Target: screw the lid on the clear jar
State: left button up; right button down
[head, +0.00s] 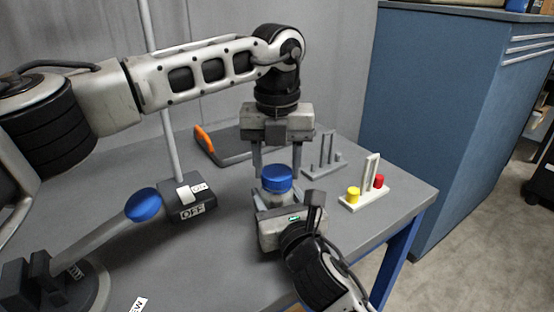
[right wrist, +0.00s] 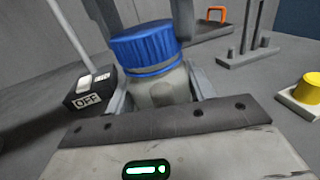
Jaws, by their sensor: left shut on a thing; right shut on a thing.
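The blue lid (head: 277,177) is on top of the clear jar (head: 268,200), over its mouth; the ribbed lid (right wrist: 143,44) looks about level in the right wrist view. I cannot tell how far it is threaded. My left gripper (head: 276,172) points straight down from above, its two fingers shut on the sides of the lid. My right gripper (head: 280,207) comes from the front, low, and is shut around the jar's body. The jar (right wrist: 163,88) looks upright between its jaws, its lower part hidden by the gripper's palm.
A switch box (head: 190,201) marked OFF with a pole stands left of the jar. A lever with a blue knob (head: 144,205) is at front left. A white stand (head: 362,196) with yellow and red pieces is right.

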pick_arm(q)
jog(key=m, duration=0.5)
jog(key=shift+m, duration=0.4)
jog(key=m, duration=0.5)
jog(key=shift+d, duration=0.1)
jog(key=m, duration=0.4)
jog(key=shift+s+m, duration=0.1)
jog(key=shift+m, duration=0.3)
jog(key=m, duration=1)
jog(key=shift+s, duration=0.1)
jog(key=m, duration=0.7)
jog(key=shift+m, duration=0.3)
jog(key=m, duration=0.4)
jog(key=shift+m, duration=0.3)
jog(key=m, duration=0.5)
jog(key=shift+f, duration=0.1)
jog(key=o, duration=1.1)
